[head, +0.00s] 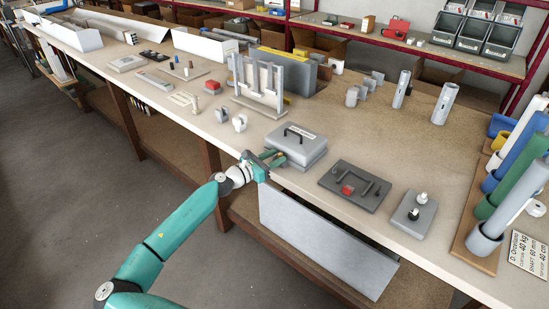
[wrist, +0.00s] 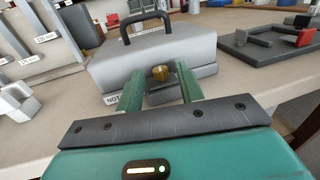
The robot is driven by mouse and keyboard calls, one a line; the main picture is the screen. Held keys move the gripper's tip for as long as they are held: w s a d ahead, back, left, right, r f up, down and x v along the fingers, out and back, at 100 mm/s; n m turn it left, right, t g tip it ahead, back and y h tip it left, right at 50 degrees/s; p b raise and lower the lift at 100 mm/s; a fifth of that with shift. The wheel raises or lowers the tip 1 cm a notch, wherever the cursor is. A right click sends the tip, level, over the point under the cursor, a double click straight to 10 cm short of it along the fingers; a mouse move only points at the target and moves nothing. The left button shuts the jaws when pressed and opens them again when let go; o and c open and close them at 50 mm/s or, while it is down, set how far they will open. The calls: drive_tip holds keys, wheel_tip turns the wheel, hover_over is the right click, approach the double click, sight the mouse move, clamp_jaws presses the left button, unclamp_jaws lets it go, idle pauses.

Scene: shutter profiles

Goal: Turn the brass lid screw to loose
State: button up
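The brass lid screw (wrist: 160,72) is a small round brass knob on the near face of a grey box (wrist: 200,55). The box has a lid with a black handle (wrist: 146,26) on top. In the head view the same grey box (head: 299,142) sits at the bench's front edge; the screw is not visible there. My gripper (wrist: 160,80) is open, its two green fingers pointing at the box's near face. The screw shows between the fingertips, with a gap on each side. Whether the tips reach past the screw is hard to tell. In the head view my gripper (head: 272,160) is at the box's left front corner.
Right of the box lies a dark plate (head: 356,187) with black handles and a red block, then a grey block (head: 414,215) with knobs. A white slotted stand (head: 258,82) stands behind left. A grey panel (head: 320,243) hangs below the bench edge.

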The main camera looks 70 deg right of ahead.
drive_tip(key=shift+s+d, duration=0.1)
drive_tip(key=shift+d, duration=0.05)
clamp_jaws()
drive_tip(key=shift+s+n+t, duration=0.1)
drive_tip(key=shift+n+t, duration=0.2)
drive_tip(key=shift+t, duration=0.2)
drive_tip(key=n+t+h, duration=0.1)
drive_tip(key=n+t, duration=0.1)
drive_tip(key=t, duration=0.1)
drive_tip(key=s+n+t+h, duration=0.1)
drive_tip(key=n+t, duration=0.1)
drive_tip(key=t, duration=0.2)
drive_tip(key=shift+s+n, duration=0.15)
drive_tip(key=shift+n, duration=0.25)
drive_tip(key=shift+s+n+t+y, duration=0.15)
drive_tip(key=shift+n+t, duration=0.85)
drive_tip(key=shift+t, duration=0.6)
drive_tip(key=shift+s+n+t+y, duration=0.15)
drive_tip(key=shift+n+t, duration=0.85)
drive_tip(key=shift+t, duration=0.6)
drive_tip(key=shift+r, duration=0.1)
